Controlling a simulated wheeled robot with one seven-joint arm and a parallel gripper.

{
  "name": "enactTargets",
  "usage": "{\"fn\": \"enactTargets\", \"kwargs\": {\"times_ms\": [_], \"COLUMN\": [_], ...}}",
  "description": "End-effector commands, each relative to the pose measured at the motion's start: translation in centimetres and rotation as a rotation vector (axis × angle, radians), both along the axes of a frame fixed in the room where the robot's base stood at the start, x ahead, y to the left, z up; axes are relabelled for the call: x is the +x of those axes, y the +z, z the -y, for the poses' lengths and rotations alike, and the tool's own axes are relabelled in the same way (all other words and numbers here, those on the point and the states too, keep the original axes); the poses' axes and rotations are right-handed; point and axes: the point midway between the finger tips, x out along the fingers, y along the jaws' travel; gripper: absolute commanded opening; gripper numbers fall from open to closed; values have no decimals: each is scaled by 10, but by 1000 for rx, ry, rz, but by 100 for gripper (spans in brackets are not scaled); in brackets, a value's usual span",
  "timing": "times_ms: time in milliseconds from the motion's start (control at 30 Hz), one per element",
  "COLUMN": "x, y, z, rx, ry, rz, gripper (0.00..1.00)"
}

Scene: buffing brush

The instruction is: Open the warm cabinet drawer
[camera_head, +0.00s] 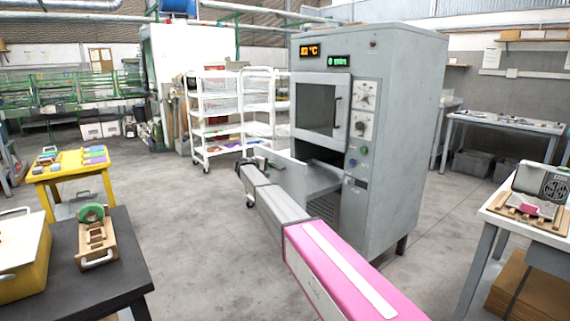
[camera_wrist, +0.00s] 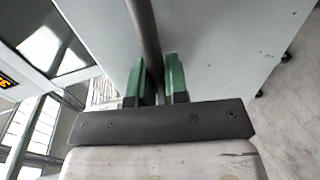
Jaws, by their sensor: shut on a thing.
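The warm cabinet (camera_head: 385,130) is a tall grey metal unit with a windowed door and small displays reading 82 °C and 0 min. Its drawer (camera_head: 312,180) stands pulled out from below the windowed door, with a dark gap above it. My arm reaches from the lower right to the drawer front. My gripper (camera_wrist: 163,80) has its green fingers on either side of a dark bar handle (camera_wrist: 143,30), shut on it. In the head view my gripper (camera_head: 243,165) is small, at the drawer's front left, and the handle is hard to make out there.
A white wire rack trolley (camera_head: 215,110) stands left of the cabinet. A black table (camera_head: 115,265) with a brush block and yellow box is at lower left, a yellow table (camera_head: 70,172) behind it. A white table (camera_head: 535,228) stands at right. The floor before the cabinet is clear.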

Motion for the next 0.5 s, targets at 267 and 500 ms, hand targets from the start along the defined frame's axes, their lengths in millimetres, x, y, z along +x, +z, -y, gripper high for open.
{"fn": "enactTargets", "kwargs": {"times_ms": [267,500], "x": [-44,-60], "y": [-1,-1], "z": [-58,-81], "rx": [2,1], "ry": [0,-2], "rz": [-1,-2], "gripper": [0,0]}}
